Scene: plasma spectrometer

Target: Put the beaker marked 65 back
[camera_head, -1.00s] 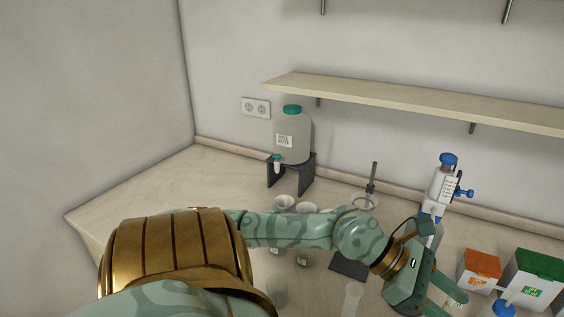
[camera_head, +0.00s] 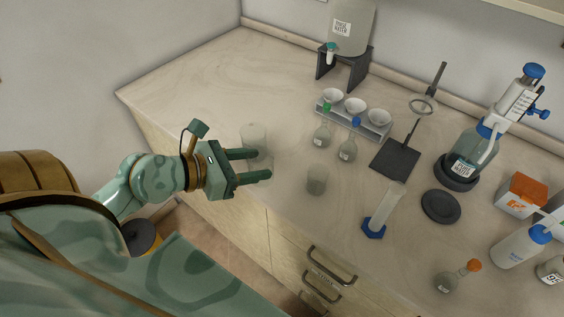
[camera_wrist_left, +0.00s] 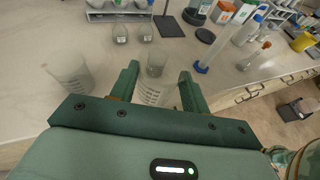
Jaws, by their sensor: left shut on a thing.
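My left gripper (camera_head: 262,164) reaches in from the left over the near left part of the worktop. In the left wrist view my left gripper (camera_wrist_left: 160,82) is shut on a clear glass beaker (camera_wrist_left: 151,96) with white markings; I cannot read its number. In the head view this beaker is hard to make out between the fingers. Another clear beaker (camera_head: 254,134) stands just behind the fingers; it shows left of the gripper in the left wrist view (camera_wrist_left: 68,72). A smaller clear beaker (camera_head: 317,181) stands right of the fingertips. My right gripper is out of view.
Two small flasks, one green-stoppered (camera_head: 322,137) and one blue-stoppered (camera_head: 347,150), stand before a rack (camera_head: 376,133) of white bowls. A measuring cylinder (camera_head: 386,205), dark plate (camera_head: 394,162) and dispenser bottle (camera_head: 472,152) stand further right. The back left worktop (camera_head: 205,85) is clear.

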